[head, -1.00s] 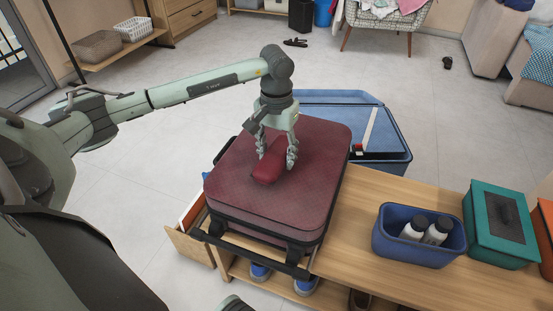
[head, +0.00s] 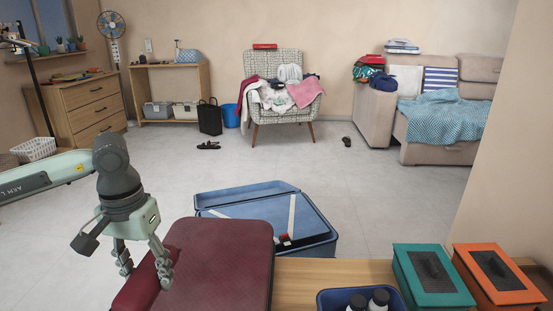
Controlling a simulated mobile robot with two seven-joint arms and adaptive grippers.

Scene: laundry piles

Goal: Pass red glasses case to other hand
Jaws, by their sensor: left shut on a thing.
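The red glasses case (head: 137,290) is in the lower left of the head view, partly cut off by the bottom edge. My left gripper (head: 143,266) points down with its fingers on either side of the case and is shut on it. The case overlaps the left side of the dark red suitcase (head: 225,262) in the picture. My right gripper is out of view.
An open blue suitcase (head: 322,241) lies behind the red one. On the wooden bench (head: 330,271) to the right are a blue bin (head: 335,302) with bottles, a green box (head: 430,290) and an orange box (head: 510,285). Open floor lies beyond, before a laundry-piled armchair (head: 277,112).

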